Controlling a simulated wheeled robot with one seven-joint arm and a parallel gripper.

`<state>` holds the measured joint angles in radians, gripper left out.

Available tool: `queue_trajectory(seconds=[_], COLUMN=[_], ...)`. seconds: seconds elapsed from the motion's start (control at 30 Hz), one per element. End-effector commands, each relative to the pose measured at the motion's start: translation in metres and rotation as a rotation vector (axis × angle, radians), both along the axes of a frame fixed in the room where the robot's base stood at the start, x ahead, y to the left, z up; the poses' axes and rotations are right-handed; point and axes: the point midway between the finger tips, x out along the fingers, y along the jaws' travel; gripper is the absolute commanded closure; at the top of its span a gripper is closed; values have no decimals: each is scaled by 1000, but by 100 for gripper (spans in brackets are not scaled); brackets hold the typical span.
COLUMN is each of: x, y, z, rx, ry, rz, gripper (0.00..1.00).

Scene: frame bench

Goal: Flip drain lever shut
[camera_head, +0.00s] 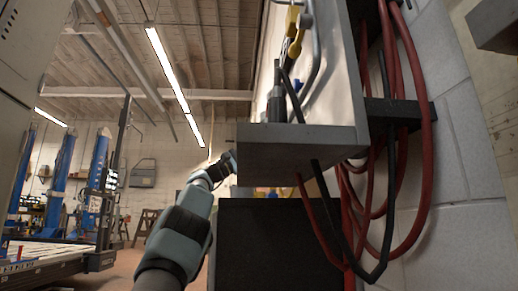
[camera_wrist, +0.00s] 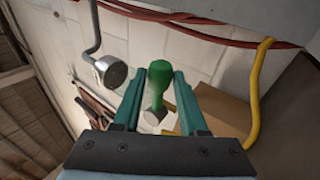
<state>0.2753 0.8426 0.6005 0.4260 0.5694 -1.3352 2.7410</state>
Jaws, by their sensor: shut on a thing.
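A green lever handle (camera_wrist: 158,92) with a rounded end and a pale metal base stands between the teal fingers of my gripper (camera_wrist: 160,76) in the wrist view. My gripper is shut on this green handle, which I take to be the drain lever. In the head view my arm reaches up and away, and its wrist end (camera_head: 222,168) is beside the left edge of a grey box. The fingertips and the lever are hidden there. I cannot tell from these frames how far the lever is turned.
The grey box (camera_head: 305,150) juts from the wall close to the right of my arm. Red hoses (camera_head: 420,110) hang at the right. In the wrist view a grey pipe with a round head (camera_wrist: 110,70) and a yellow pipe (camera_wrist: 259,85) flank the lever. Open room lies left.

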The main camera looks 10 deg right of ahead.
Motion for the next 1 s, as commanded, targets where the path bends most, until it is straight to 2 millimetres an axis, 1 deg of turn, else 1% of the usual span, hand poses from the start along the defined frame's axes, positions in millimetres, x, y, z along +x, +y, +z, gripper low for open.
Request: queue_trajectory(seconds=[0.03,0.3,0.67,0.7,0.93,1.0], x=[7,5,5,5,2,2], y=[4,4,4,4,2,1], z=[-4,-8,-9,-9,-7,-7], rx=[-3,-10,-8,-8,-9,-9], ry=[-4,-49,-53,-52,-57,-57], rz=[13,12,10,10,5,4], gripper=[100,100,100,55,29,28])
